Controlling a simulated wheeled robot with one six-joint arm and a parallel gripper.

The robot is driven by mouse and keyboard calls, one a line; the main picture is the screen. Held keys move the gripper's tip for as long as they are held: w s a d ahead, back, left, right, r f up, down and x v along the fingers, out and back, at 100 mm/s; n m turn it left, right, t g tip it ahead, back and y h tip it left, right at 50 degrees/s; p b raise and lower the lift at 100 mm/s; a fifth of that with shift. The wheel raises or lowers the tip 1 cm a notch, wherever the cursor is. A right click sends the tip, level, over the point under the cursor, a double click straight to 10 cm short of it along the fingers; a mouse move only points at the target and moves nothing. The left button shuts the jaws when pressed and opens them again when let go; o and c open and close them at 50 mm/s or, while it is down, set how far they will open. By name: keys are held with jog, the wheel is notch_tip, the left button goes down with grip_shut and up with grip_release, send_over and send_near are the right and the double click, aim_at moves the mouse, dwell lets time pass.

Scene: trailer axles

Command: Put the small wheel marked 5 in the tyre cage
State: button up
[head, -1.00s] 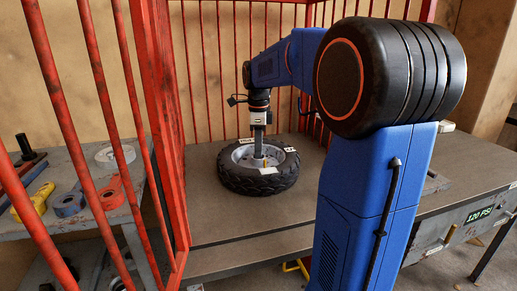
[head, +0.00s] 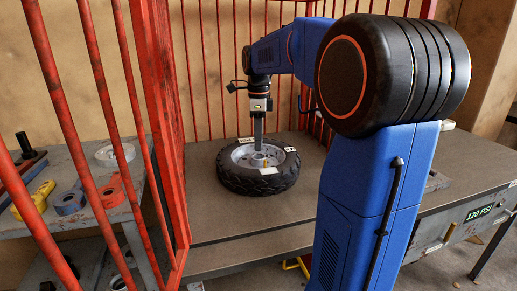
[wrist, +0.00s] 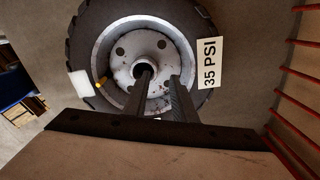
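A black-tyred wheel (head: 230,181) with a grey metal rim lies flat on the grey bench inside the red-barred cage (head: 163,120). Small tags sit on it; no 5 can be read. In the wrist view the wheel (wrist: 98,28) shows its round hub bore, bolt holes, a yellow valve and a "35 PSI" label. My gripper (head: 259,147) points straight down over the hub. Its two fingers (wrist: 162,88) are apart with nothing gripped between them. The left finger's tip overlaps the hub bore; whether it touches cannot be told.
Red bars stand close behind and to the left of the wheel. A side table (head: 75,230) at left holds blue and red parts, a yellow tool (head: 33,200) and a pale ring (head: 115,154). Bench surface before the wheel is clear.

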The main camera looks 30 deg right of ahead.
notch_tip(320, 180, up, 8)
jog(key=shift+r, duration=0.2)
dwell(0.6)
